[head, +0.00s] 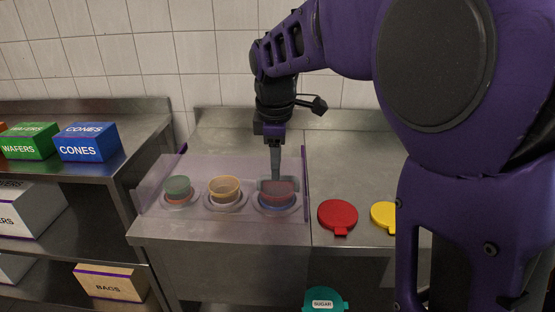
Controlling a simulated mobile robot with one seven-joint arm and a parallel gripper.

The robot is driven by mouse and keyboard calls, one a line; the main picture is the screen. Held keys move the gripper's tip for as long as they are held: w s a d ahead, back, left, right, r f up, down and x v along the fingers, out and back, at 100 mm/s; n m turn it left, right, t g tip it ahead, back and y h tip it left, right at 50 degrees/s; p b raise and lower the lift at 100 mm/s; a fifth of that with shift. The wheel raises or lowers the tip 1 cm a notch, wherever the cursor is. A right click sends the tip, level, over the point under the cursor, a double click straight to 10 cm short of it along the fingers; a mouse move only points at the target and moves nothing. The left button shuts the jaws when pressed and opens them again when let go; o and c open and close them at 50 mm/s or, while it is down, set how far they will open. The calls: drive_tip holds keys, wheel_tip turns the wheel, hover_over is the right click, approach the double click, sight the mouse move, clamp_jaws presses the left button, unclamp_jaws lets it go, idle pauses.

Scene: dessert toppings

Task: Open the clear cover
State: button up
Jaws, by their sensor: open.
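The clear cover (150,185) is a see-through panel with purple edges on the steel counter, in the head view. My gripper (276,176) points down over the right part of the cover, just above the red bowl. It is open and holds nothing that I can see. Its fingertips are small and blurred against the panel, so whether they touch the cover cannot be told.
A red lid (338,216) and a yellow lid (384,215) lie right of the cover. A teal sugar lid (323,301) is at the bottom. Blue (86,142) and green (29,141) boxes stand on the left shelf. My arm hides much of the right side.

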drive_tip(key=shift+w+f, duration=0.15)
drive_tip(key=shift+f, duration=0.55)
drive_tip(key=shift+w+f, duration=0.15)
drive_tip(key=shift+f, duration=0.55)
clamp_jaws()
idle(0.4)
